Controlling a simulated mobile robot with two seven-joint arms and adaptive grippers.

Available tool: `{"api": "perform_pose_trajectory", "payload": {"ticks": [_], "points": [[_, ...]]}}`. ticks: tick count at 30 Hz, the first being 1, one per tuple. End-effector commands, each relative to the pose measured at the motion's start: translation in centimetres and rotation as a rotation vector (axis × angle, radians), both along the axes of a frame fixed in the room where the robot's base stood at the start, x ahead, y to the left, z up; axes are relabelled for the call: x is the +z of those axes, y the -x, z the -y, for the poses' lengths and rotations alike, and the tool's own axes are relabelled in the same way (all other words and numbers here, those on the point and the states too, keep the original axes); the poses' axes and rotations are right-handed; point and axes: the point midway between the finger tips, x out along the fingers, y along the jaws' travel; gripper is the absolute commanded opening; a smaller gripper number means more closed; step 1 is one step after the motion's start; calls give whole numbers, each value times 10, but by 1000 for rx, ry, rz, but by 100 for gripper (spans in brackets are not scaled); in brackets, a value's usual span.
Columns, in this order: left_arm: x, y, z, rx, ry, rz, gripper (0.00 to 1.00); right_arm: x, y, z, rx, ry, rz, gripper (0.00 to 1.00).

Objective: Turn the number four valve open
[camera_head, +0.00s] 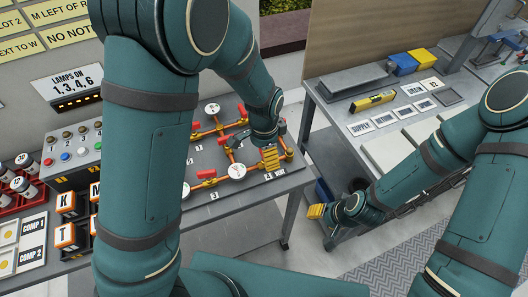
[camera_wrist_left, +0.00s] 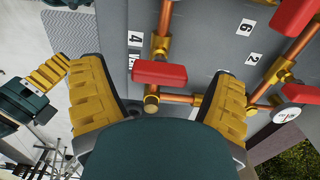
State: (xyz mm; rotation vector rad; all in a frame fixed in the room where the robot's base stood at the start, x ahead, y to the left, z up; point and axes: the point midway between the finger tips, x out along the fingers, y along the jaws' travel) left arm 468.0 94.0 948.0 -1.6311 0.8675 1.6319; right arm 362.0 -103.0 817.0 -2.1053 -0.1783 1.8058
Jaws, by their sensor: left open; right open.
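The number four valve (camera_wrist_left: 160,73) has a red bar handle on a brass body, beside a label 4 (camera_wrist_left: 135,38) on the grey board. Its handle lies crosswise to the copper pipe coming from above in the left wrist view. My left gripper (camera_wrist_left: 158,78) is open, with one yellow finger on each side of the handle and visible gaps to both. In the head view my left gripper (camera_head: 270,157) is over the right part of the valve board (camera_head: 250,187) and hides part of it. My right gripper (camera_head: 317,211) is open and empty, low beside the right-hand bench.
A gauge (camera_wrist_left: 286,115) and other red handles (camera_wrist_left: 293,15) are close on the right in the left wrist view. A lamp sign (camera_head: 75,87) reads "LAMPS ON 1,3,4,6" above a button box (camera_head: 75,150).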

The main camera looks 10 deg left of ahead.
Motion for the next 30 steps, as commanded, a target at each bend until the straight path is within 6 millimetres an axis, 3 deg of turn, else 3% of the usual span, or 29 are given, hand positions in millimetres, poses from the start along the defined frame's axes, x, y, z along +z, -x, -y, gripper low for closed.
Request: {"api": "perform_pose_trajectory", "payload": {"ticks": [10,11,16,30], "points": [[-4,0,0,-1,0,0,87,0,0,0,0,0,-1,47],[-3,0,0,-1,0,0,79,0,0,0,0,0,-1,47],[-3,0,0,-1,0,0,20,0,0,0,0,0,-1,47],[-3,0,0,82,0,0,18,3,-1,0,-1,0,2,47]]}}
